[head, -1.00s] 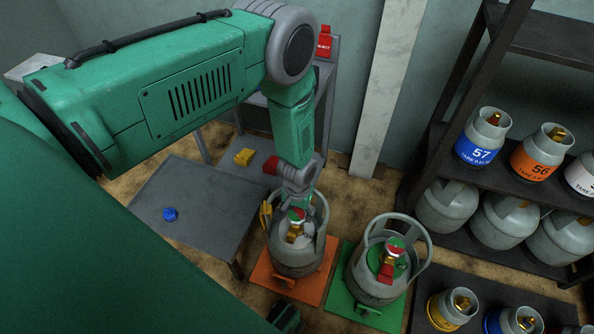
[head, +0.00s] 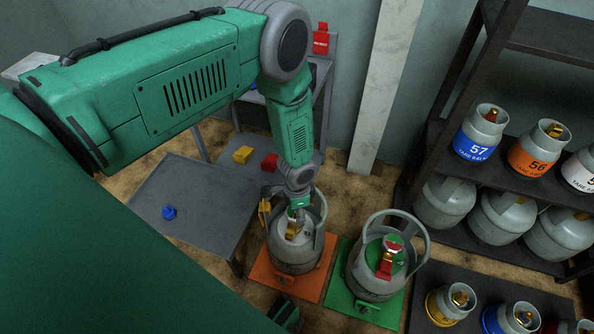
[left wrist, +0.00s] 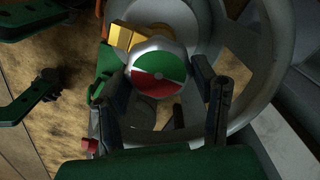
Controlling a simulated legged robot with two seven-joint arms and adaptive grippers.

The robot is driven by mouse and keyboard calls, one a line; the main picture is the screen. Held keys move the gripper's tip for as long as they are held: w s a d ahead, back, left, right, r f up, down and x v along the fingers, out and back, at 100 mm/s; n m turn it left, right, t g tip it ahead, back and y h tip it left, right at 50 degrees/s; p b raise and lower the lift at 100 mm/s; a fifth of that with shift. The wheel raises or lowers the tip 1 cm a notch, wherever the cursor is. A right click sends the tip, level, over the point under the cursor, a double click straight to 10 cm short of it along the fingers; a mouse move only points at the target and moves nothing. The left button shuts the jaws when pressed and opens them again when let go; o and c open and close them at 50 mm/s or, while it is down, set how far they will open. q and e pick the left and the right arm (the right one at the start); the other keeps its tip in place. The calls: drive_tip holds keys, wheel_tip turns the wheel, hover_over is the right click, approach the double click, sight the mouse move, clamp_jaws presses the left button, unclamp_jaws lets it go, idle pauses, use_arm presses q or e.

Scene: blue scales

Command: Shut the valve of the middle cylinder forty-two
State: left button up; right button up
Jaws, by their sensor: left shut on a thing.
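A grey gas cylinder (head: 297,258) stands upright on an orange plate (head: 258,277). Its number does not show. My left gripper (head: 298,212) comes down inside the cylinder's collar and is shut on the valve's handwheel (left wrist: 157,75). The yellow outlet (left wrist: 124,36) is beside the wheel. My right gripper (left wrist: 60,48) is partly in view, its dark fingers wide apart with nothing between; its dark green part (head: 287,315) is low in the head view.
A second cylinder (head: 377,272), with its own red, green and white wheel, stands on a green plate (head: 362,313) close on the right. A grey table (head: 200,190) is at the left. Racks with several cylinders (head: 477,140) fill the right side.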

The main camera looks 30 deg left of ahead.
use_arm(q)
drive_tip(key=m, duration=0.4)
drive_tip(key=shift+s+m, duration=0.1)
drive_tip(key=shift+m, duration=0.2)
drive_tip(key=m, duration=0.4)
drive_tip(key=shift+s+m, duration=0.1)
drive_tip(key=shift+m, duration=0.2)
drive_tip(key=m+b, duration=0.1)
drive_tip(key=m, duration=0.3)
drive_tip(key=shift+a, duration=0.1)
drive_tip(key=shift+m, duration=1.9)
drive_tip(key=o, duration=0.9)
drive_tip(key=shift+r, duration=0.1)
drive_tip(key=shift+o, duration=1.4)
